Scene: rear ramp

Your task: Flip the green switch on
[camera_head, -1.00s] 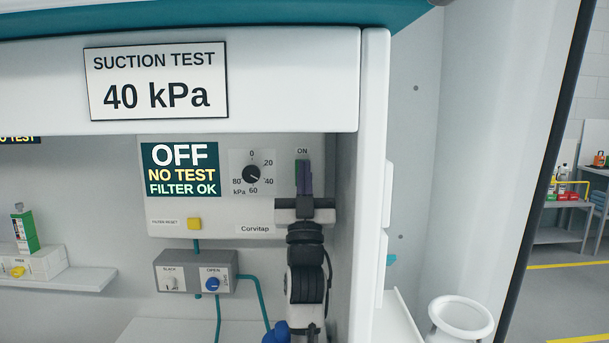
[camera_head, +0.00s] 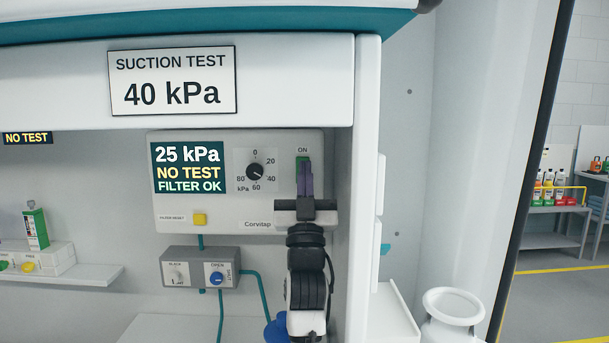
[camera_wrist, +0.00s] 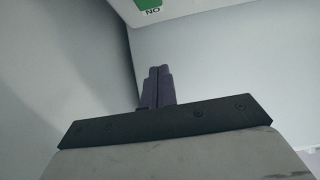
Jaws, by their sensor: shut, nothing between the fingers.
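The green switch (camera_head: 302,162) is on the right of the suction panel (camera_head: 240,205), under the label "ON". My gripper (camera_head: 305,168) is shut and empty, with its purple fingers upright just below and in front of the switch. The fingers hide the lower part of the switch, and I cannot tell whether they touch it. In the wrist view, green (camera_wrist: 147,4) shows at the top edge above the shut fingers (camera_wrist: 157,72). The panel's display (camera_head: 188,167) reads "25 kPa", "NO TEST", "FILTER OK".
A black dial (camera_head: 255,171) and a yellow button (camera_head: 200,219) sit left of my gripper. A grey box with a blue knob (camera_head: 217,279) is below. A white side wall (camera_head: 363,190) stands close on the right. A sign (camera_head: 172,80) above reads "40 kPa".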

